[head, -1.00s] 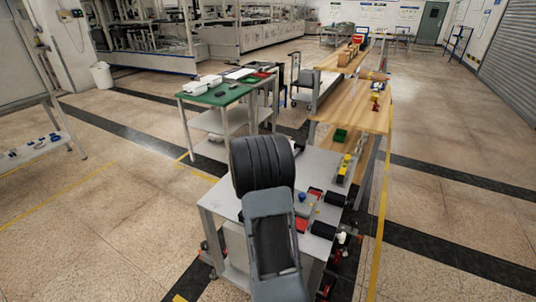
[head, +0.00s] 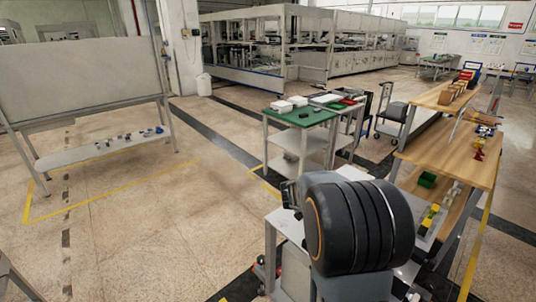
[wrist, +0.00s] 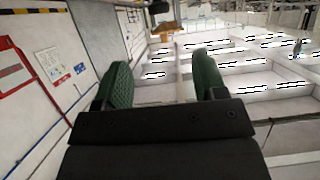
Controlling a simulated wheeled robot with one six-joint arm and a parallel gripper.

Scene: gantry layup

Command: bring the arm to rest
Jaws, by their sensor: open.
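My arm fills the lower right middle of the head view, its black ribbed joint in front of a grey workbench (head: 283,222). My gripper does not show clearly in the head view. In the wrist view my gripper (wrist: 158,88) has its two green fingers well apart with nothing between them. It points out into the room, toward a wall with posters and the ceiling area, and touches nothing.
A green-topped table (head: 300,116) with white boxes stands beyond the arm. Wooden shelves (head: 450,150) with small items, including a green bin (head: 427,179), stand at the right. A whiteboard (head: 80,85) stands at the left. The floor between is clear.

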